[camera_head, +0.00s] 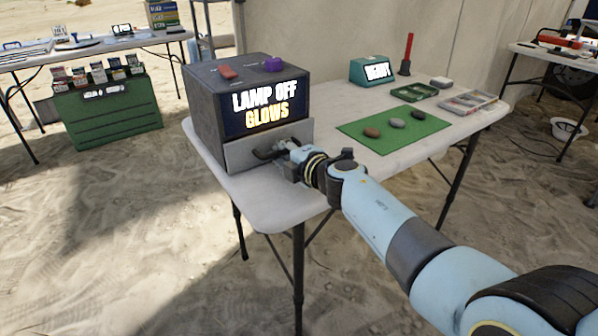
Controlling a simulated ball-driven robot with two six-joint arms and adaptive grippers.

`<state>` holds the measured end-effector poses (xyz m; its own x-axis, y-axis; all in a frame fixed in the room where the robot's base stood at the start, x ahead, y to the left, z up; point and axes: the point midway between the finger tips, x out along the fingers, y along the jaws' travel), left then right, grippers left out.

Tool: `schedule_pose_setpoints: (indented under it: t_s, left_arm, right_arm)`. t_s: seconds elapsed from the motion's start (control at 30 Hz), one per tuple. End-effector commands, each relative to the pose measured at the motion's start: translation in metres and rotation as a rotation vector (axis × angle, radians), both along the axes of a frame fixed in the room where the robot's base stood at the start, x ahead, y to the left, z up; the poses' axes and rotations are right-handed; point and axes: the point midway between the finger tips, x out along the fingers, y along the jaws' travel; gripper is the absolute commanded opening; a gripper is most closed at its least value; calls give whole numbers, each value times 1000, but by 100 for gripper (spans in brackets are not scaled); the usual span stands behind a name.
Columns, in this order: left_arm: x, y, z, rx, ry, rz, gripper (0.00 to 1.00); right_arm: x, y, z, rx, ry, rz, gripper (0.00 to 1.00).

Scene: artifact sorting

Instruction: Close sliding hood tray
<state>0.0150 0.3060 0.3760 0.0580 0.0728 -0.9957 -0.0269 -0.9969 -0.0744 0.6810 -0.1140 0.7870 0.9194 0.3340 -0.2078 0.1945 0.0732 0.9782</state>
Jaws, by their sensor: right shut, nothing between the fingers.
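A dark grey box-shaped hood (205,108) stands on the near left end of the white table. Its lit front panel (266,105) reads "LAMP OFF GLOWS". Below the panel is the light grey front of the sliding tray (240,154), with a dark handle (264,153). How far the tray stands out is hard to tell. My right gripper (284,148) is at the tray front, beside or against the handle. It is shut with nothing visible held, and its fingertips partly hide the handle. My left gripper is not in view.
A green mat (372,146) with three stones lies right of my gripper. Farther back are a teal display (371,72), a green tray (414,93) and a clear divided case (468,102).

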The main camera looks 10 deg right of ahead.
Motion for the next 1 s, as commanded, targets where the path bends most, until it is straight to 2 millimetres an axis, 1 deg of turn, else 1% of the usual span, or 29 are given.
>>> schedule_pose_setpoints:
  t_s: [0.03, 0.1, 0.13, 0.3, 0.37, 0.4, 0.67, 0.77, 0.87, 1.0]
  left_arm:
    - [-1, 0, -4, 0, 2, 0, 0]
    - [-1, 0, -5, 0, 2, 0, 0]
    - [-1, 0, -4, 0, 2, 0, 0]
    - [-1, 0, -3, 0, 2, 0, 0]
    - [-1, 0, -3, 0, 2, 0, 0]
    - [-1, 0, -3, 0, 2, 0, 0]
    - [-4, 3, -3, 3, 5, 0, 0]
    - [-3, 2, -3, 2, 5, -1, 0]
    - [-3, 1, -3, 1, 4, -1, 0]
    - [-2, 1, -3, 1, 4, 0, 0]
  right_arm:
    - [6, 2, -3, -2, 1, -1, 0]
    - [11, 4, -1, -1, 1, -1, 0]
    - [10, 3, -1, -2, 1, -1, 2]
    - [10, 3, 0, -1, 1, -1, 24]
    - [9, 3, 0, -1, 1, -1, 32]
    - [9, 3, 0, -1, 1, -1, 34]
    - [8, 3, 0, -1, 1, -1, 34]
    - [4, 1, 0, -1, 1, 0, 34]
    - [-7, -2, 2, -3, -1, 2, 34]
    - [-30, -11, 7, -4, 0, 0, 34]
